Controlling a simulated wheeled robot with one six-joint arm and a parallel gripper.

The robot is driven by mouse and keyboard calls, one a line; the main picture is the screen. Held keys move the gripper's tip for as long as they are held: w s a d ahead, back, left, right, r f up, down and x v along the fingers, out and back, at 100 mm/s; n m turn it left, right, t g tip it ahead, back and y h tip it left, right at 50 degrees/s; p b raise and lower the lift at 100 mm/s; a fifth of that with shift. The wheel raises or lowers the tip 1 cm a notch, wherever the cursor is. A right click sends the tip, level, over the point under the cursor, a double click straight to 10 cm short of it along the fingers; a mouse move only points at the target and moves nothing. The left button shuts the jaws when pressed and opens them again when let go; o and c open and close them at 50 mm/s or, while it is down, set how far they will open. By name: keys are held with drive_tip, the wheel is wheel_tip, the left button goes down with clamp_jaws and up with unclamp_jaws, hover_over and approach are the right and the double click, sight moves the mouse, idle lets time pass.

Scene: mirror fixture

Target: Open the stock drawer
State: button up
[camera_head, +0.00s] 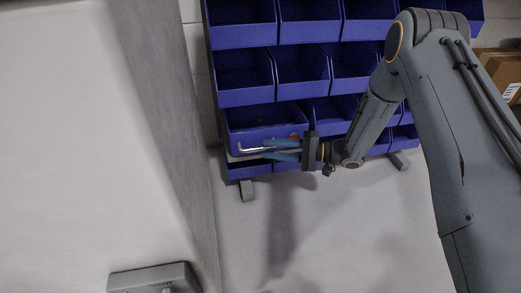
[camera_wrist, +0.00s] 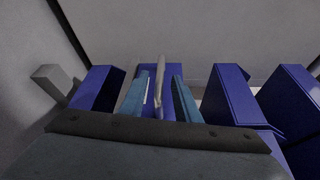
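The stock drawer looks to be the blue bin (camera_head: 247,135) with a silver bar handle (camera_head: 256,149), low at the left of the bin rack in the head view. My gripper (camera_head: 268,149) reaches in from the right at the drawer's front, its two blue-grey fingers above and below the handle. In the wrist view the handle (camera_wrist: 160,72) stands between the open fingers (camera_wrist: 161,82), with visible gaps on both sides. The blue drawer (camera_wrist: 174,72) lies behind it. Whether the drawer is fully shut cannot be told.
Rows of blue bins (camera_head: 303,66) fill the rack above and beside the drawer. A grey-white panel (camera_head: 160,90) stands close on the left. Cardboard boxes (camera_head: 503,75) are at the far right. The floor (camera_head: 330,235) before the rack is clear.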

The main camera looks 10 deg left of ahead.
sight(264, 149)
drive_tip(key=shift+s+a+f+b, duration=0.1)
drive_tip(key=shift+a+b, duration=0.3)
drive_tip(key=shift+a, duration=0.8)
drive_tip(key=shift+s+a+f+b, duration=0.1)
drive_tip(key=shift+a+b, duration=0.25)
drive_tip(key=shift+a, duration=0.8)
clamp_jaws()
